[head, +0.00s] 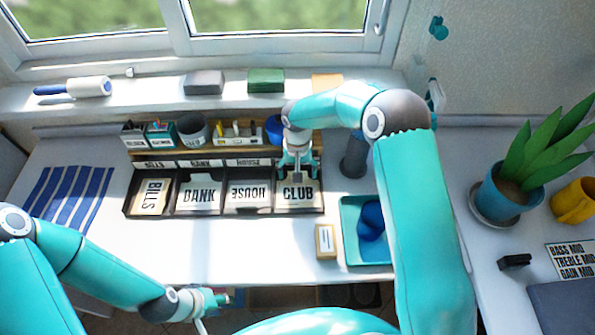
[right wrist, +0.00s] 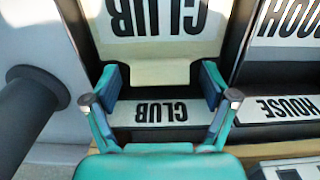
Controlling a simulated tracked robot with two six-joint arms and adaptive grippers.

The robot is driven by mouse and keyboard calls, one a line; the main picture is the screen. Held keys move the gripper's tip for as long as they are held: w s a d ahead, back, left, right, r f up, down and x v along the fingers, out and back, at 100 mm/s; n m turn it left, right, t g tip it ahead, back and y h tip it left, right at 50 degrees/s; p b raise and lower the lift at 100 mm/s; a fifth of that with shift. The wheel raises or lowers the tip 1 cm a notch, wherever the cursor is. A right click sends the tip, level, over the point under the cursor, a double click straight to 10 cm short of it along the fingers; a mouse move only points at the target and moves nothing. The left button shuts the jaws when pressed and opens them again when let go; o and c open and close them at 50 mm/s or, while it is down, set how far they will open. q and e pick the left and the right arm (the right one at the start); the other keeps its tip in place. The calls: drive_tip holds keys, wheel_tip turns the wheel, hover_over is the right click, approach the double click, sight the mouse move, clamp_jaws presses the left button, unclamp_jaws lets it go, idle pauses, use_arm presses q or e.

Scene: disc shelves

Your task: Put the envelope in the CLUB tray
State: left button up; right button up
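The envelope marked CLUB (head: 298,192) lies in the CLUB tray (head: 322,203), the rightmost compartment of the dark rack. In the right wrist view, the cream envelope (right wrist: 150,70) shows beyond the tray's CLUB label (right wrist: 160,112). My right gripper (head: 298,172) is over the back of this tray. In the right wrist view, its fingers (right wrist: 160,85) are spread apart with nothing gripped between them. My left gripper (head: 215,302) is low at the table's front edge, away from the rack; its finger opening is unclear.
The BILLS (head: 152,197), BANK (head: 199,195) and HOUSE (head: 248,192) pieces lie in the other compartments. A dark cylinder (head: 354,155) stands right of the rack. A teal tray (head: 351,250) holds a blue object. The tabletop before the left compartments is clear.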

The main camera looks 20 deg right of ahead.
wheel_tip(320, 180, up, 12)
drive_tip(key=p, duration=0.5)
drive_tip(key=shift+r+p, duration=0.15)
drive_tip(key=shift+p, duration=0.2)
idle(0.4)
